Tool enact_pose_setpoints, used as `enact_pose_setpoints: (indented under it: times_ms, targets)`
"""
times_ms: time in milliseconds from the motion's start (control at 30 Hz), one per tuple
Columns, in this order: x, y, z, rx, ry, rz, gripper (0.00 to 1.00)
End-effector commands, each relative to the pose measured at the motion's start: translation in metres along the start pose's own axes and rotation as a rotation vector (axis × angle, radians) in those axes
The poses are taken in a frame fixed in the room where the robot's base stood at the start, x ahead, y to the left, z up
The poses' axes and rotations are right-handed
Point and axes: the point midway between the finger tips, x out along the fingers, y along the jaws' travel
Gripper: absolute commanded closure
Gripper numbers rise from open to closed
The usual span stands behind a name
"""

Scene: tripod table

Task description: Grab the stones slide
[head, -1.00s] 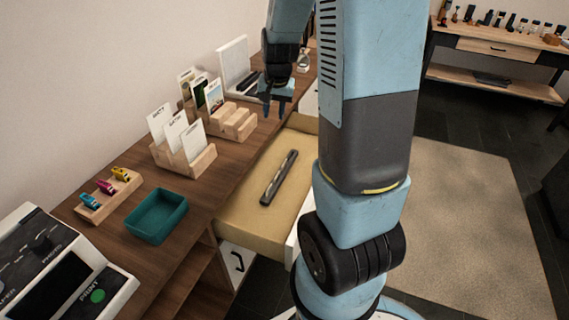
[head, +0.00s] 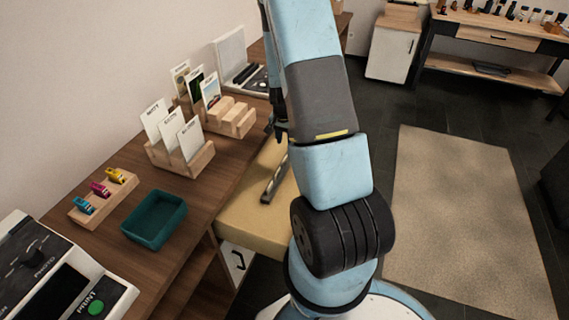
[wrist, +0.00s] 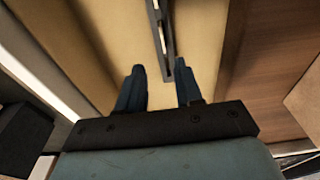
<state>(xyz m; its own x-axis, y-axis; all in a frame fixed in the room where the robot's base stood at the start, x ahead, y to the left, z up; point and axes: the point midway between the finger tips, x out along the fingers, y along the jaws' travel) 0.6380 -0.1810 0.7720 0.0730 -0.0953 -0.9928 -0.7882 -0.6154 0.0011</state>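White cards with dark print stand in a front wooden holder (head: 187,163), and picture cards stand in a second holder (head: 232,118) behind it. The print is too small for me to tell which, if any, is the stones slide. A long dark bar with pale inlays (head: 272,182) lies in the open drawer (head: 245,222); the bar also shows in the wrist view (wrist: 163,38). My gripper (head: 279,132) is above the drawer, partly hidden by my arm. In the wrist view my gripper (wrist: 160,78) has its fingers apart and nothing between them, with the bar beyond the fingertips.
A teal tray (head: 133,240), a wooden stand with three coloured clips (head: 88,213) and a machine with a green button (head: 45,275) are on the desk's near end. A white device (head: 235,62) stands at the far end. Floor and rug (head: 450,220) are clear at right.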

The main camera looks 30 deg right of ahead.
Motion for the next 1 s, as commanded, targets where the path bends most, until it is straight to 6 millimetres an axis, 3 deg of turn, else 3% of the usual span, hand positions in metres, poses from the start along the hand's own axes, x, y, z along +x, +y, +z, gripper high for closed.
enact_pose_setpoints:
  times_ms: [300, 633, 1000]
  targets:
    - [0.044, 0.002, -0.001, 0.002, -0.002, 0.002, 0.65]
    - [0.061, 0.000, 0.000, 0.002, -0.001, 0.001, 0.65]
    - [0.102, -0.004, 0.002, 0.002, -0.001, 0.001, 0.65]
